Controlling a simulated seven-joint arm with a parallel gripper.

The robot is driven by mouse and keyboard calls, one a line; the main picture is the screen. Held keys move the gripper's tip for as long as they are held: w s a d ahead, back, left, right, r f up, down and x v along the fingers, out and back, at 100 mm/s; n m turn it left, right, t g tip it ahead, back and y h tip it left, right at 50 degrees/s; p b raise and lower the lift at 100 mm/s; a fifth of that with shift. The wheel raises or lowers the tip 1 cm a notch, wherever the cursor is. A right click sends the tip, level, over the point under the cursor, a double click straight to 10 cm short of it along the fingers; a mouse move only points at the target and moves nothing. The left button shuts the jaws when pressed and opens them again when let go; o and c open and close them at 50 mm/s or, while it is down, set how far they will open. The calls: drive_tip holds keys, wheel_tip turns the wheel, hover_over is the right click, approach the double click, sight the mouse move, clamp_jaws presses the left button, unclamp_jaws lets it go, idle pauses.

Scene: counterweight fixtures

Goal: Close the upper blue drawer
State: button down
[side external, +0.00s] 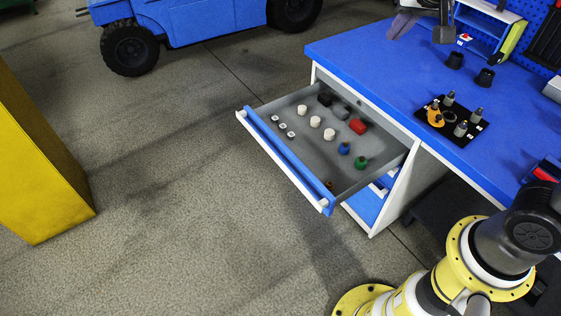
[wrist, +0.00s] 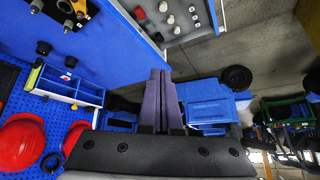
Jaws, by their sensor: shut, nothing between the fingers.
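The upper blue drawer (side external: 287,163) is pulled out from the blue-topped workbench in the side external view. Its grey tray holds several small white, black, red, blue and green parts. In the wrist view the drawer (wrist: 213,14) shows at the top, partly cut off. My gripper (side external: 402,24) is above the back of the benchtop at the upper right, well apart from the drawer. In the wrist view my gripper's purple fingers (wrist: 160,84) are together, with nothing between them.
A lower blue drawer front (side external: 366,205) sits beneath the open drawer. A black plate (side external: 471,137) with small fittings and two black cups (side external: 485,77) stand on the benchtop (side external: 365,62). A blue rack (side external: 482,28) stands behind. The floor (side external: 190,190) before the drawer is clear.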

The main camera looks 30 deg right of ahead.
drive_tip(key=w+a+f+h, duration=0.1)
drive_tip(key=w+a+f, duration=0.55)
drive_tip(key=w, duration=0.45)
drive_tip(key=n, duration=0.1)
hover_over(284, 170)
drive_tip(key=s, duration=0.1)
wheel_tip(284, 170, down, 10)
drive_tip(key=s+a+f+n, duration=0.15)
drive_tip(key=a+f, duration=0.25)
drive_tip(key=f, duration=0.4)
drive_tip(key=s+a+f+n+g+h, duration=0.1)
drive_tip(key=a+f+n, duration=0.15)
drive_tip(key=f, duration=0.55)
drive_tip(key=s+a+f+n, duration=0.1)
drive_tip(key=s+a+f, duration=0.1)
drive_tip(key=a+f, duration=0.45)
drive_tip(key=shift+w+d+f, duration=0.6)
drive_tip(key=shift+d+f, duration=0.8)
drive_tip(key=shift+d, duration=0.35)
drive_tip(key=shift+w+d+f, duration=0.65)
drive_tip(key=shift+d+f, duration=0.75)
drive_tip(key=shift+d, duration=0.3)
drive_tip(key=shift+w+d+f, duration=0.6)
drive_tip(key=shift+d+f, duration=0.8)
drive_tip(key=shift+d, duration=0.35)
